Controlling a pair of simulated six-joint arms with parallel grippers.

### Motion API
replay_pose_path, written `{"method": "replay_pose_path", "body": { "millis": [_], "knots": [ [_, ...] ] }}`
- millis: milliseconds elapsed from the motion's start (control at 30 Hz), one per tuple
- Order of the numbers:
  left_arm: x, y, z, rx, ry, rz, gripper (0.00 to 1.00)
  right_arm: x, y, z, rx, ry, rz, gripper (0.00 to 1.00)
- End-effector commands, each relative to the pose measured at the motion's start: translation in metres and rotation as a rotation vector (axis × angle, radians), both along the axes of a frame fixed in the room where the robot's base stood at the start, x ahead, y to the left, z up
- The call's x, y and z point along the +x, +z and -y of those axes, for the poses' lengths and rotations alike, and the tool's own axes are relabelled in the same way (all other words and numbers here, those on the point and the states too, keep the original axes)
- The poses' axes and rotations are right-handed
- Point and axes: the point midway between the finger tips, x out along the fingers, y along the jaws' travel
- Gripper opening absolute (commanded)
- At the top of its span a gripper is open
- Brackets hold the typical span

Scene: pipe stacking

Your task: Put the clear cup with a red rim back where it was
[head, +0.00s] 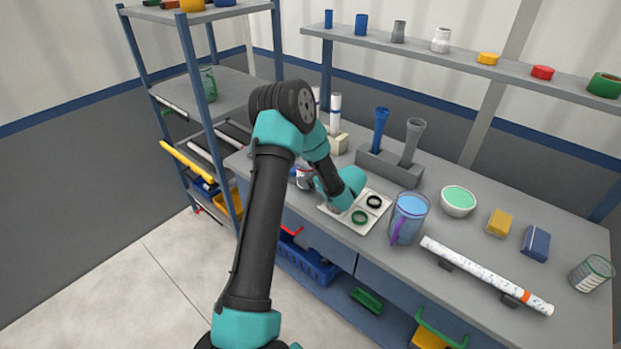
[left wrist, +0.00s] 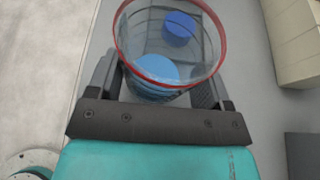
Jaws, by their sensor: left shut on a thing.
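The clear cup with a red rim (left wrist: 124,40) is between the two fingers of my left gripper (left wrist: 158,88) in the left wrist view. The fingers are closed on its sides and its open mouth faces the camera. Two blue round shapes show in or through the cup; I cannot tell which. In the head view my left gripper (head: 312,183) is low near the left end of the bench, mostly behind my own arm. A small piece of the cup (head: 302,178) with a red edge shows there. Whether its base touches the bench is hidden. My right gripper is out of view.
A white tray (head: 328,209) with black and green rings lies just right of my left forearm. A pipe holder (head: 375,161) and a pale block with white pipes (head: 338,143) stand behind. A blue-tinted pitcher (head: 409,218) stands further right. A shelf rack (head: 189,62) is left.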

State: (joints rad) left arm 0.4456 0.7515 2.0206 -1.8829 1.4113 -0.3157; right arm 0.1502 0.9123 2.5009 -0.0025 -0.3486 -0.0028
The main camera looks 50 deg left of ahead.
Motion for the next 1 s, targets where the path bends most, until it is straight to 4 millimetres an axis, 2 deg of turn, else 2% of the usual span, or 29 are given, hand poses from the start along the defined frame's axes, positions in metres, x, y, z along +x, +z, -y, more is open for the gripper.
{"method": "replay_pose_path", "body": {
  "millis": [100, 567, 600, 833, 1000],
  "knots": [
    [-0.0001, -0.0067, -0.0001, 0.0, 0.0, 0.001, 0.35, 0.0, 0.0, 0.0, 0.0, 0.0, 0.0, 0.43],
    [-0.0001, -0.0115, 0.0001, 0.0, 0.0, 0.001, 0.35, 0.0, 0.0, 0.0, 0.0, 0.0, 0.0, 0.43],
    [-0.0001, -0.0113, 0.0001, 0.0, 0.0, 0.001, 0.76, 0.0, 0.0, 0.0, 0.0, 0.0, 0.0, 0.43],
    [-0.0001, -0.0112, 0.0001, 0.0, 0.0, 0.001, 0.98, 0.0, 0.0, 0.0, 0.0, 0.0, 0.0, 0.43],
    [-0.0001, -0.0113, 0.0002, 0.0, 0.0, 0.001, 0.99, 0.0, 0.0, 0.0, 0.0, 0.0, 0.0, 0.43]
  ]
}}
